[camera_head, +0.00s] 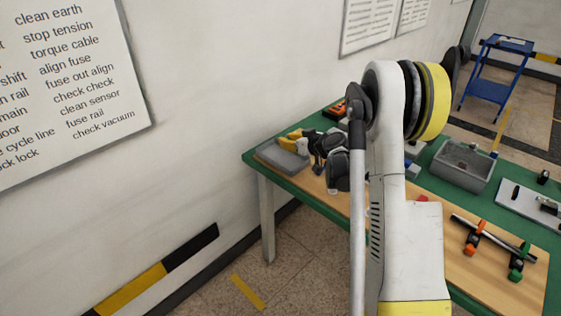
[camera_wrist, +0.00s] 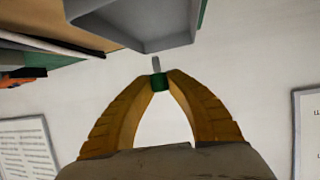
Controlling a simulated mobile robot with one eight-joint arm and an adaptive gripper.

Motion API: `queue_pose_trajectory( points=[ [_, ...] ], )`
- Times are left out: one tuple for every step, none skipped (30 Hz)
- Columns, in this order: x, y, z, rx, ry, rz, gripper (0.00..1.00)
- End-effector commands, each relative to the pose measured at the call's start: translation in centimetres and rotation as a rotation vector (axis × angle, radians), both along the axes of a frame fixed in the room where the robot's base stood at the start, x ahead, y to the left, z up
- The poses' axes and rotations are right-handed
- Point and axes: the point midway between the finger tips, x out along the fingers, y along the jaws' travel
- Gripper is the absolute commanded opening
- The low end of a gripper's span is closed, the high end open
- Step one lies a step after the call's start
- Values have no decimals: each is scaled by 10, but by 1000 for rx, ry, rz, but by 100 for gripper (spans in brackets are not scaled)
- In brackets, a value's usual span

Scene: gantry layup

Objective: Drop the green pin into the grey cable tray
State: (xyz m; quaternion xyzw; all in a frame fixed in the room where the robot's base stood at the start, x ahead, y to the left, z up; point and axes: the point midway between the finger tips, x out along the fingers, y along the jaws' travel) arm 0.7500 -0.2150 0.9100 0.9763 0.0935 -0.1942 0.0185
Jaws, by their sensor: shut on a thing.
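My gripper (camera_wrist: 160,75) has yellow-orange fingers, shut at the tips on the green pin (camera_wrist: 160,83). The pin has a green body and a thin grey shank that points toward the tray in the wrist view. The grey cable tray (camera_wrist: 184,38) shows just past the fingertips there. In the head view the tray (camera_head: 279,160) lies at the left end of the green table, with my gripper (camera_head: 287,139) over or beside it. The pin is too small or hidden to make out in that view. I cannot tell the height of the pin over the tray.
A deeper grey bin (camera_head: 463,166) stands farther right on the green table (camera_head: 257,158). Several clamps and bars, among them an orange clamp (camera_head: 473,238), lie on a wooden board (camera_head: 479,266). The white wall (camera_head: 220,120) is close on the left. A blue cart (camera_head: 490,88) stands behind.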

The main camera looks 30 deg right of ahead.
Motion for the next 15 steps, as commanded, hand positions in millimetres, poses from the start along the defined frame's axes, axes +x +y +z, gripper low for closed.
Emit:
queue_pose_trajectory(
  points=[
    [0, 0, 1, 0, 0, 0, 0],
    [0, 0, 1, 0, 0, 0, 0],
    [0, 0, 1, 0, 0, 0, 0],
    [0, 0, 1, 0, 0, 0, 26],
    [0, 0, 1, 0, 0, 0, 35],
    [0, 0, 1, 0, 0, 0, 40],
    [0, 0, 1, 0, 0, 0, 40],
    [0, 0, 1, 0, 0, 0, 40],
    [0, 0, 1, 0, 0, 0, 40],
    [0, 0, 1, 0, 0, 0, 40],
    [0, 0, 1, 0, 0, 0, 40],
    [0, 0, 1, 0, 0, 0, 40],
    [0, 0, 1, 0, 0, 0, 40],
    [0, 0, 1, 0, 0, 0, 40],
    [-1, 0, 1, 0, 0, 0, 40]
  ],
)
